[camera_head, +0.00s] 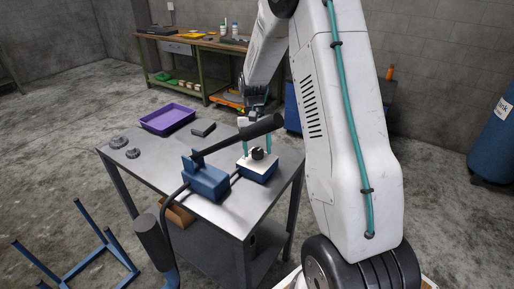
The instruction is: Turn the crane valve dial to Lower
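The crane valve dial is a small black knob (257,154) on the white top of a blue valve box (256,172), which sits on the right part of the metal table. Its markings and pointer are too small to read. My gripper (258,147) points down over the box, with its two teal fingers apart, one on each side of the knob. I cannot tell whether either finger touches it. A black-gripped lever crosses in front and hides part of the gripper.
The lever belongs to a blue pump (207,182) left of the valve box. A purple tray (168,118), a small dark block (203,128) and grey gears (119,142) lie on the table (150,172). A workbench (200,42) stands behind; a blue frame (95,262) is on the floor.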

